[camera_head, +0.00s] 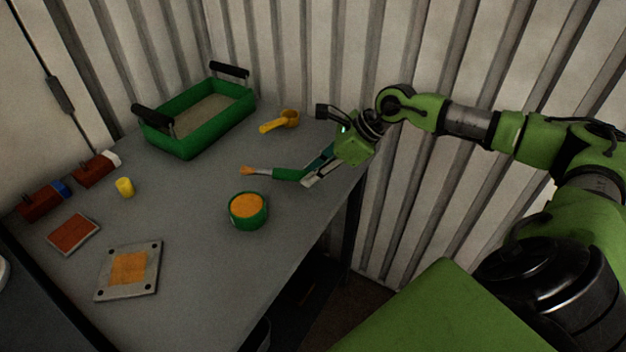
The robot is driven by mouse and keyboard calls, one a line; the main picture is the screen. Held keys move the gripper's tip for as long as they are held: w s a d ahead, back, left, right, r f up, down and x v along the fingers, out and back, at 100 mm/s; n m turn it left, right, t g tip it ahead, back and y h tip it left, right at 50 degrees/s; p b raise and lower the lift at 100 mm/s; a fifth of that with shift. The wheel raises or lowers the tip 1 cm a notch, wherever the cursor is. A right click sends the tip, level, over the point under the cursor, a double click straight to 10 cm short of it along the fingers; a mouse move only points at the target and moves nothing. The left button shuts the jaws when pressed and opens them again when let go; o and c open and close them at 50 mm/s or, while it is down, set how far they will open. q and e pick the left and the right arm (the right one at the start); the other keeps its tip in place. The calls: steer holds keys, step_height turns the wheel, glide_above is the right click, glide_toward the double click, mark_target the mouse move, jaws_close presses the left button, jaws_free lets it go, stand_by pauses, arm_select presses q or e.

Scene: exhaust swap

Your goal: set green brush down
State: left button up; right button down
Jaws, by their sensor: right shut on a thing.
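The green brush (289,174) has a green handle and an orange tip that points left. My right gripper (318,173) is shut on the handle's right end. The brush is level and low over the grey table (205,285) near its right edge; I cannot tell whether it touches the top. The fingers partly hide the handle's end. My left gripper is not in the view.
A round green tin with orange contents (247,208) stands just below the brush. A yellow scoop (280,121) lies behind it. A green tray (190,144) with black handles is at the back. A plate (128,270), a red pad (73,233), a yellow cylinder (124,187) and red blocks (95,169) are at left.

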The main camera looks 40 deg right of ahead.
steer(key=shift+f, duration=0.85)
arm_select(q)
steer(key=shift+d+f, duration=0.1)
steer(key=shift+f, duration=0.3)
arm_select(e)
steer(key=shift+w, duration=0.1)
steer(key=shift+f, duration=0.1)
steer(key=c, duration=2.2)
jaws_free()
steer(key=shift+f+b, duration=0.1)
steer(key=shift+b, duration=0.2)
steer(key=shift+c, duration=0.2)
steer(key=o, duration=0.4)
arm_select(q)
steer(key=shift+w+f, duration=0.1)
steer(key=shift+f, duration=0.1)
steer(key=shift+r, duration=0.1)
